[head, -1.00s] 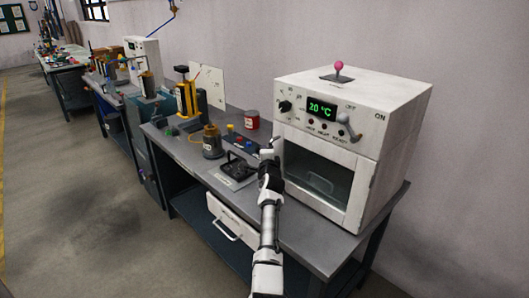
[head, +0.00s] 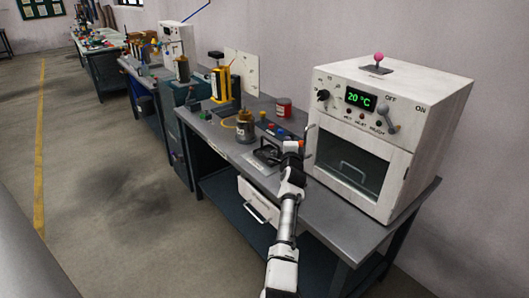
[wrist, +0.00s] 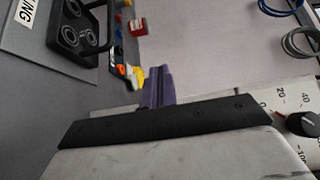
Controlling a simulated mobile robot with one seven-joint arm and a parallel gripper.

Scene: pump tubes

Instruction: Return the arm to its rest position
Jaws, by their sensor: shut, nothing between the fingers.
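My arm reaches from the bottom of the head view over the grey workbench (head: 340,232). My gripper (head: 293,147) is at its end, just left of the white oven's front, above the bench top. In the wrist view the two purple-grey fingers (wrist: 158,86) stand close together beyond the dark bar of the hand. They are shut and hold nothing that I can see.
The white oven (head: 385,130) stands close on the right, its display reading 20 °C. Open floor (head: 110,185) lies left of the benches.

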